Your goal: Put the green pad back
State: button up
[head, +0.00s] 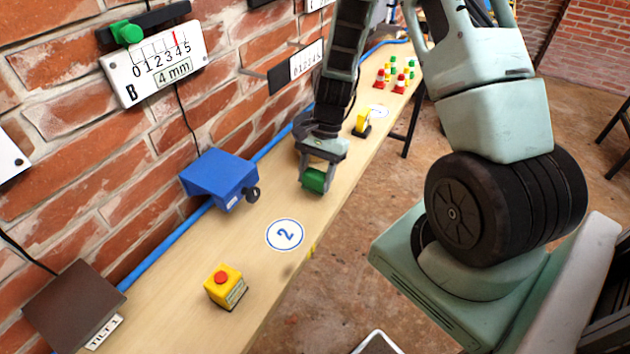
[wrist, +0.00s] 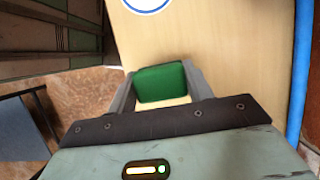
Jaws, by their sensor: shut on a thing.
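The green pad (head: 313,180) is a small dark green block between the fingers of my gripper (head: 318,172), over the wooden bench. In the wrist view the green pad (wrist: 161,83) sits between the two grey fingertips of my gripper (wrist: 160,86), one on each side of it. My gripper is shut on the pad. I cannot tell whether the pad's underside touches the bench top.
The narrow bench (head: 190,290) runs along a brick wall. A blue box (head: 220,178) with a black knob stands left of my gripper. A yellow box with a red button (head: 224,287) is nearer. A yellow piece (head: 362,121) and several small coloured pieces (head: 398,78) stand farther along.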

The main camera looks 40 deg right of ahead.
jog(key=shift+f, duration=1.15)
jog(key=shift+f, duration=0.2)
jog(key=o, duration=1)
jog(key=shift+r, duration=0.15)
